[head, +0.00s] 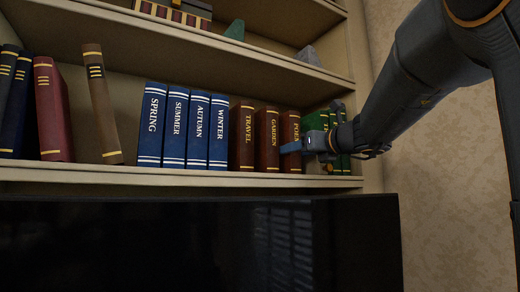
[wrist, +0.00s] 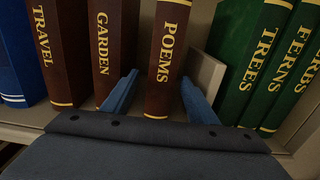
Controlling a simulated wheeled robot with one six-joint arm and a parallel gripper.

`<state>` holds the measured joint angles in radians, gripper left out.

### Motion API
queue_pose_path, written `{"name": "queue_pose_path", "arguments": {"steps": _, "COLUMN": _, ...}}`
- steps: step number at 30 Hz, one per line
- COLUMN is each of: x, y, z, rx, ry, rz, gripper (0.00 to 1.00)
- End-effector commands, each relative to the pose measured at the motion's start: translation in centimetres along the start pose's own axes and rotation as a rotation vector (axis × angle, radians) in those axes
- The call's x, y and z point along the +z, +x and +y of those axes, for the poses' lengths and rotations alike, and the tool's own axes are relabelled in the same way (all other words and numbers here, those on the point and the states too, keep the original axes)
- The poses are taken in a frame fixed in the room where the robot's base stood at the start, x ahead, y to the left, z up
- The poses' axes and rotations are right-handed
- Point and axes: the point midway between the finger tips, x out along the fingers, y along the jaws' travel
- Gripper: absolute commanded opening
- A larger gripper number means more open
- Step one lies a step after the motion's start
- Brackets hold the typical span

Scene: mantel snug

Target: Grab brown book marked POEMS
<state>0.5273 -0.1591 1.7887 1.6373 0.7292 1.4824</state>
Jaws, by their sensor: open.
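The brown book marked POEMS (wrist: 167,60) stands upright on the shelf, between the brown GARDEN book (wrist: 112,45) and a pale block or divider (wrist: 204,76). In the head view, POEMS (head: 290,128) is partly covered by my gripper. My gripper (wrist: 160,95) is open, with one blue finger to the left of the POEMS spine, by the GARDEN book, and the other to its right, in front of the pale piece. I cannot tell whether either finger touches a book. In the head view, my gripper (head: 292,147) is at the shelf front.
Brown TRAVEL (head: 242,135) stands left of GARDEN, then blue SPRING (head: 151,125), SUMMER, AUTUMN and WINTER. Green TREES (wrist: 262,62) and FERNS (wrist: 297,70) stand to the right. An upper shelf (head: 200,43) runs above; a black screen (head: 200,245) is below.

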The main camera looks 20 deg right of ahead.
Motion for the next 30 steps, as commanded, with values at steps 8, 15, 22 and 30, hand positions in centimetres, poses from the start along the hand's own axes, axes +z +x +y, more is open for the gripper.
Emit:
{"name": "queue_pose_path", "arguments": {"steps": 8, "x": 0.0, "y": 2.5, "z": -0.6, "rx": -0.01, "ry": 0.001, "rz": 0.001, "gripper": 0.53}}
{"name": "queue_pose_path", "arguments": {"steps": 15, "x": -0.3, "y": 5.8, "z": -0.3, "rx": -0.009, "ry": 0.001, "rz": 0.001, "gripper": 0.53}}
{"name": "queue_pose_path", "arguments": {"steps": 22, "x": -0.5, "y": 7.2, "z": -0.2, "rx": -0.01, "ry": -0.001, "rz": 0.001, "gripper": 0.53}}
{"name": "queue_pose_path", "arguments": {"steps": 30, "x": -0.5, "y": 7.2, "z": -0.2, "rx": -0.009, "ry": -0.001, "rz": 0.001, "gripper": 0.35}}
